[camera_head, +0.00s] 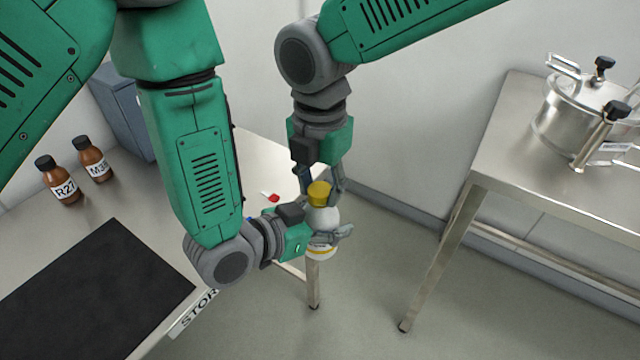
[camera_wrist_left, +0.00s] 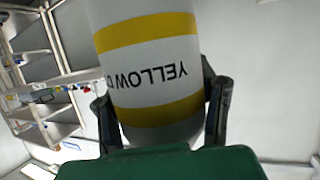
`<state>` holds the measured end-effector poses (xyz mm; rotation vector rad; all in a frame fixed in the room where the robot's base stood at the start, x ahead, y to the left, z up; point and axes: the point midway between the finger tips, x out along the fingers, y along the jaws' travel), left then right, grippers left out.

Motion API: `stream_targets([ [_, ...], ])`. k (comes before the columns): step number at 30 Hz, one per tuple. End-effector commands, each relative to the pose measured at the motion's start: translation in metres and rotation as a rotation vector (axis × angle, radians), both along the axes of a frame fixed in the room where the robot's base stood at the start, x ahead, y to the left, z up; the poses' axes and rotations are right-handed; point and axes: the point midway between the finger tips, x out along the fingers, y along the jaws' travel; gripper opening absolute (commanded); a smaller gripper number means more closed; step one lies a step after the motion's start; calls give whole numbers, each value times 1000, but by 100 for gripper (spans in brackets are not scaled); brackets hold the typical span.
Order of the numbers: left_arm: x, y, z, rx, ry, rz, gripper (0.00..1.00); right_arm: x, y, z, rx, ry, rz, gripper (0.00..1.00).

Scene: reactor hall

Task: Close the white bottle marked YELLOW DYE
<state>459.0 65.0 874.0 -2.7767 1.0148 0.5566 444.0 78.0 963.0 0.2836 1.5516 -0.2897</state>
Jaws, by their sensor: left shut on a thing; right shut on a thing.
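The white bottle (camera_head: 324,217) is held upright in the air beyond the table's right edge. In the left wrist view its white body (camera_wrist_left: 150,80) has yellow bands and the upside-down word YELLOW. My left gripper (camera_head: 328,238) is shut around the bottle's body; its two fingers (camera_wrist_left: 163,100) flank the bottle in the left wrist view. The yellow cap (camera_head: 319,191) is at the top of the bottle, in line with it. My right gripper (camera_head: 322,183) points down from above and is shut on the cap. I cannot tell whether the cap is fully seated.
Two brown bottles, R27 (camera_head: 60,183) and its neighbour (camera_head: 93,160), stand on the left table by a dark mat (camera_head: 95,290). A small red-tipped item (camera_head: 272,198) lies near its edge. A steel pot (camera_head: 575,120) stands on the right table (camera_head: 510,170). Open floor lies between.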

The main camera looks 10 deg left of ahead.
Motion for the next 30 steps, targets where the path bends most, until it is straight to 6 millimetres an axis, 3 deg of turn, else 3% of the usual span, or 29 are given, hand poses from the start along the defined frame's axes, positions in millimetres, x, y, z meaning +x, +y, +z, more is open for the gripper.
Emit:
stream_targets([
  [5,0,-1,1,-1,-1,-3,0,0,2,0,5,-2,-190,0],
  [13,0,-2,1,-1,-2,-4,0,-1,3,0,8,0,-202,0],
  [14,0,-2,1,-1,-2,-4,0,-1,3,0,8,0,-202,38],
  [15,0,-2,1,-1,-2,-4,0,-1,3,1,8,0,-201,51],
  [25,0,-1,1,-1,-2,-2,0,0,1,1,4,0,-201,51],
  [30,0,-1,1,-1,-2,-1,0,1,1,15,5,-3,-202,51],
])
